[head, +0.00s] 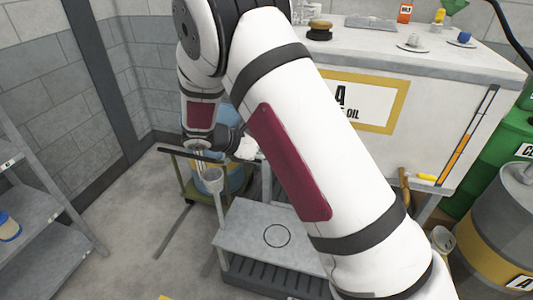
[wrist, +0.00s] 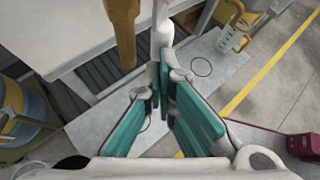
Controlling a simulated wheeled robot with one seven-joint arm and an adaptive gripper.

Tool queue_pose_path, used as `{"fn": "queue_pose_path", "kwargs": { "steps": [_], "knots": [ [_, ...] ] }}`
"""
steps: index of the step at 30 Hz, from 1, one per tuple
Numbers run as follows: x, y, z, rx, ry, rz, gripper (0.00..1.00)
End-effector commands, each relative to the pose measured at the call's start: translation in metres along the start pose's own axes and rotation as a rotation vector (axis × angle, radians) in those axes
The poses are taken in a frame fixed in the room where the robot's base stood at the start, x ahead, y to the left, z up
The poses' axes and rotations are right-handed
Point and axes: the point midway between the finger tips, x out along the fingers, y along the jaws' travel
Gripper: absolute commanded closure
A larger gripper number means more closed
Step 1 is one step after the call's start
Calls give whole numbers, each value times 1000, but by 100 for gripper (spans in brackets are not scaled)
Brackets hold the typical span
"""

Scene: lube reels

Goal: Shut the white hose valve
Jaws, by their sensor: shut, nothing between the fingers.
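The white hose valve shows in the wrist view as a white lever-like part (wrist: 163,28) at the top middle. It stands beside a thick orange-brown hose or pipe (wrist: 122,30). My gripper (wrist: 168,80) has teal pads, and its fingertips meet with nothing between them. The fingertips lie just below the white part in the picture. I cannot tell whether they touch it. In the head view my arm covers this spot, and the valve cannot be made out clearly.
A grey bench (head: 240,222) with a circle mark stands below the white oil tank (head: 430,88). A yellow valve (head: 427,177) and a jug (head: 442,238) are at the right. Drums (head: 500,215) stand beyond. A shelf (head: 30,215) is at left; floor between is open.

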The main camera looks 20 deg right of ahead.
Motion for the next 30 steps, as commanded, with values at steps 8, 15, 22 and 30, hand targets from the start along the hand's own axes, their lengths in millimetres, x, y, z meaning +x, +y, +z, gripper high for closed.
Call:
{"fn": "queue_pose_path", "kwargs": {
  "steps": [8,15,22,30],
  "knots": [
    [22,-6,4,-79,-164,-79,100],
    [35,-14,8,-168,-355,-169,100],
    [44,-21,14,-255,-537,-253,100],
    [53,-30,24,-355,-752,-356,100]
  ]
}}
